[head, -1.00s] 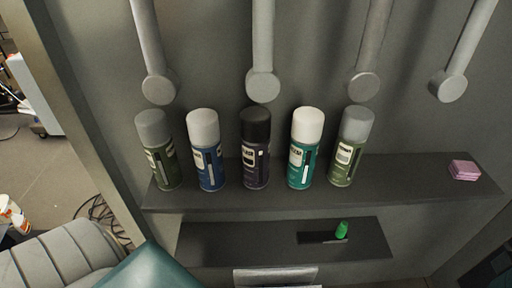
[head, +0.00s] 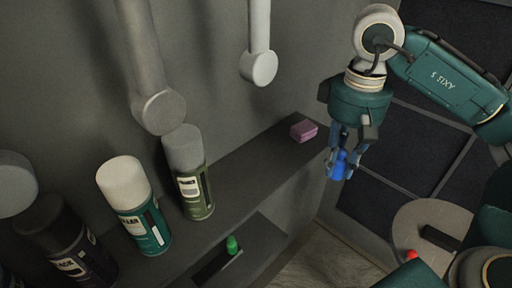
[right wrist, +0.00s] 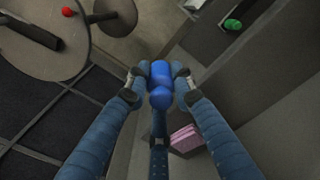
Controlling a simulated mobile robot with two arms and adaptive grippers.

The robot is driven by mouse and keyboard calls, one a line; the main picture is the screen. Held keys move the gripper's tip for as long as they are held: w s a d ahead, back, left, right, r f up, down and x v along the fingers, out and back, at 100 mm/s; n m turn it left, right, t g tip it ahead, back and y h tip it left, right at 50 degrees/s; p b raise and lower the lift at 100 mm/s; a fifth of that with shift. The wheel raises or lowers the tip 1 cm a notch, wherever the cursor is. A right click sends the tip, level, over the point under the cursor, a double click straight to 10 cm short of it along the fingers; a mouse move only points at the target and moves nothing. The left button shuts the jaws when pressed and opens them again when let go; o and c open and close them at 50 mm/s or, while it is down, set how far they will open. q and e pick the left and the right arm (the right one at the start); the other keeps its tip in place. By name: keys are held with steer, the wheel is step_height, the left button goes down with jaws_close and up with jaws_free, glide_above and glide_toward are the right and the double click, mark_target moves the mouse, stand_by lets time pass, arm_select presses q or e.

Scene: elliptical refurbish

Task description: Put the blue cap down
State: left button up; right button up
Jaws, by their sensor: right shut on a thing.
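My right gripper (head: 343,165) is shut on the blue cap (head: 341,166) and holds it in the air, to the right of the shelf's right end. In the right wrist view the blue cap (right wrist: 160,84) sits between the fingertips of my right gripper (right wrist: 159,86). The cap is clear of the shelf in that view. My left gripper is not in view.
The dark shelf (head: 240,165) carries several spray cans, including a teal one (head: 148,225) and an olive one (head: 193,185), and a pink block (head: 304,130). A green cap (head: 233,245) stands on the lower shelf. A round surface (head: 405,222) with a red object (head: 411,254) is lower right.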

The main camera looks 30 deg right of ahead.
steer(key=w+a+p, duration=0.2)
steer(key=w, duration=0.2)
steer(key=p, duration=0.5)
glide_above(276, 152)
steer(key=s, duration=0.2)
steer(key=shift+w+d+r, duration=0.15)
steer(key=shift+w+d, duration=0.1)
steer(key=shift+d, duration=0.05)
steer(key=shift+w+a+f, duration=0.1)
steer(key=shift+w+a, duration=0.05)
steer(key=shift+w, duration=0.25)
steer(key=shift+w+a+f, duration=0.1)
steer(key=shift+w, duration=0.3)
step_height(276, 152, down, 3)
steer(key=shift+s+r+p, duration=0.1)
steer(key=shift+r+p, duration=0.05)
steer(key=shift+p, duration=0.95)
steer(key=shift+d+f, duration=0.1)
steer(key=shift+f, duration=0.55)
steer(key=o, duration=0.7)
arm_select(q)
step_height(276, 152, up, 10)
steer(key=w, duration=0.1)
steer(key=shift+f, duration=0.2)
arm_select(e)
steer(key=shift+o, duration=0.2)
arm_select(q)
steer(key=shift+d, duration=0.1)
arm_select(e)
steer(key=shift+r, duration=0.1)
